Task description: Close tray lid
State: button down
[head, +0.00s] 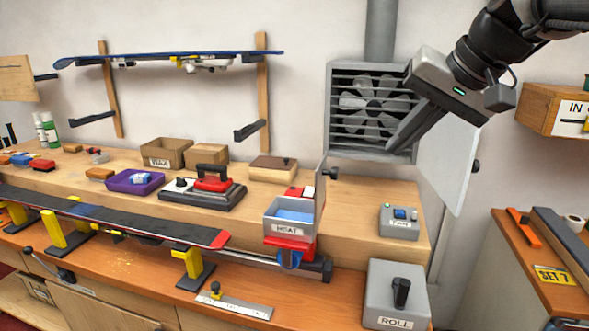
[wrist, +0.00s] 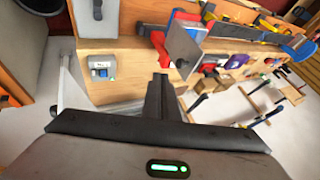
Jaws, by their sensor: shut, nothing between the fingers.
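The small grey tray labelled HEAT (head: 288,229) stands on a red base at the front of the bench, with something blue inside. Its grey lid (head: 320,190) stands upright at the tray's right side, open, with a dark knob on its outer face. In the wrist view the lid (wrist: 184,52) is a grey panel just beyond my fingers. My gripper (head: 394,146) is shut and empty, up and to the right of the lid, apart from it, in front of the fan housing. The shut fingers also show in the wrist view (wrist: 161,95).
A fan housing (head: 345,148) with an open grey door (head: 458,150) is behind my gripper. A switch box (head: 399,224) and a ROLL box (head: 397,295) stand right of the tray. A ski (head: 130,226) lies on yellow supports to the left.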

jog(key=w+a+f+b, duration=0.2)
jog(key=w+a+f, duration=0.4)
jog(key=f, duration=0.1)
jog(key=shift+w+a+f, duration=0.2)
jog(key=shift+a+f, duration=0.1)
jog(key=shift+f, duration=0.05)
